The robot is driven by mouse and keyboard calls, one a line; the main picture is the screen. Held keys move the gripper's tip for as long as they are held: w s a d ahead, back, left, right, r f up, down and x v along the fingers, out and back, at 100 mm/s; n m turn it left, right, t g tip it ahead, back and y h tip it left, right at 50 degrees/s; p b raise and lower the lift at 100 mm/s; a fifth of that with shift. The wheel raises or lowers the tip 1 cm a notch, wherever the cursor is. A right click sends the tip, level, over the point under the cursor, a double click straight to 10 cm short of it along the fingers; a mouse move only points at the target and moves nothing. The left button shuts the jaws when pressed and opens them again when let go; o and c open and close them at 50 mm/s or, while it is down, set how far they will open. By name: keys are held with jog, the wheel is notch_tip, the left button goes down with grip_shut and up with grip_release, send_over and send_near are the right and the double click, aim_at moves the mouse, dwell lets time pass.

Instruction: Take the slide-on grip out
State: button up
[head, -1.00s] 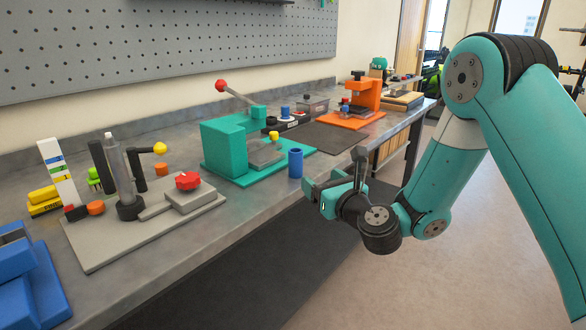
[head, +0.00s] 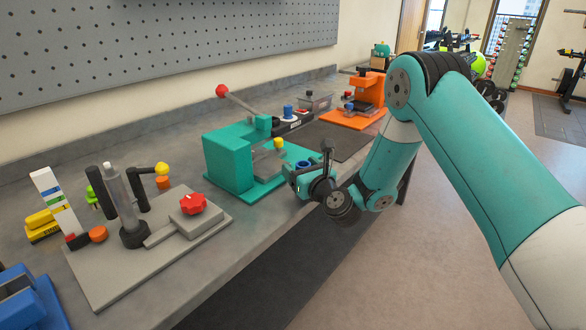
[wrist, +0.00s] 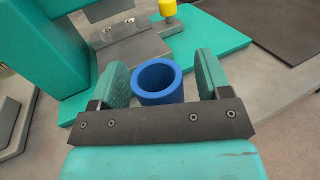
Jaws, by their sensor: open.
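A blue hollow sleeve, which looks like the slide-on grip, stands upright at the front edge of the teal fixture (head: 228,160). In the wrist view the blue sleeve (wrist: 160,96) shows its open round top between the two teal fingers of my gripper (wrist: 162,74). In the head view my gripper (head: 308,174) is low over the bench's front edge and hides most of the sleeve.
A yellow-topped peg (wrist: 168,9) and a grey block (head: 266,163) sit on the teal fixture just behind. A red-knobbed lever (head: 222,91) rises above it. A grey station with a red knob (head: 193,203) is at left. A dark mat (head: 330,138) lies clear behind right.

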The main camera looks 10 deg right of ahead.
jog(key=shift+w+d, duration=0.15)
jog(key=shift+w, duration=0.25)
jog(key=shift+a, duration=0.2)
jog(key=shift+c, duration=0.7)
jog(key=c, duration=0.9)
jog(key=shift+r, duration=0.1)
